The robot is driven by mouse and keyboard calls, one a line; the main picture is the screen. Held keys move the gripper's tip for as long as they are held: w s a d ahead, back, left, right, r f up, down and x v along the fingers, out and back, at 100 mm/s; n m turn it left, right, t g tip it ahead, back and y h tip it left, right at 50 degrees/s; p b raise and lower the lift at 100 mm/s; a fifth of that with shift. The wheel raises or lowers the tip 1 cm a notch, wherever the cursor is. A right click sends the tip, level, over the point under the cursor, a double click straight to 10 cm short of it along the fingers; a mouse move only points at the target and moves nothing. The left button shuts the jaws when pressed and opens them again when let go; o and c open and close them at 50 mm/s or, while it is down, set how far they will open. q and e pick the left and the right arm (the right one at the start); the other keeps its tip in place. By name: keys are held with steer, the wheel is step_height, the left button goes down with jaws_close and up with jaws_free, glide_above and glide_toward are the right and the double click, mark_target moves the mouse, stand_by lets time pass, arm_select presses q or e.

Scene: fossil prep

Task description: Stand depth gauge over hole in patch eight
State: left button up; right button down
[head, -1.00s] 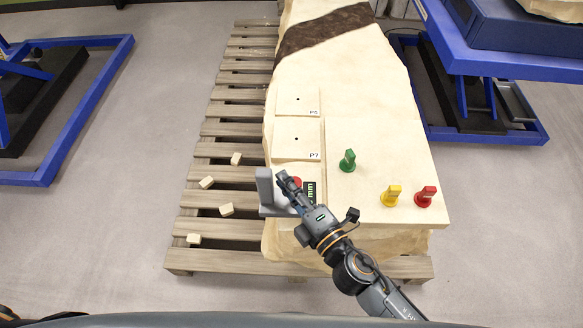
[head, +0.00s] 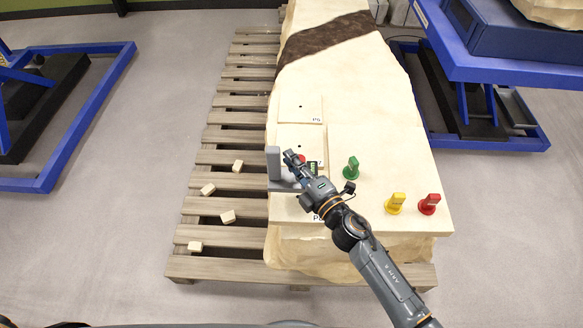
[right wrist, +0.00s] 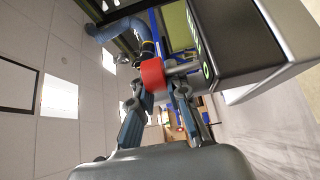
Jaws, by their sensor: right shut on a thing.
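The depth gauge has a grey upright block (head: 273,163), a flat grey base, a red part (head: 300,160) and a dark display. My right gripper (head: 292,157) is shut on it. In the right wrist view, the fingers (right wrist: 160,88) close around the red part (right wrist: 153,74), beside the dark display housing (right wrist: 235,45). In the head view the gauge overlaps the lower part of patch seven (head: 290,136). Patch eight (head: 288,209) shows just below it, label partly visible, its hole hidden. I cannot tell the gauge's height above the slab. My left gripper is out of view.
A green marker (head: 352,168), a yellow marker (head: 395,203) and a red marker (head: 429,204) stand on the slab right of the arm. A further patch (head: 300,109) with a hole lies beyond. Several small blocks (head: 228,217) lie on the pallet (head: 215,265) at left.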

mark_target(293, 179)
steer(key=shift+f+b, duration=3.1)
steer(key=shift+f+b, duration=0.5)
steer(key=shift+f, duration=0.05)
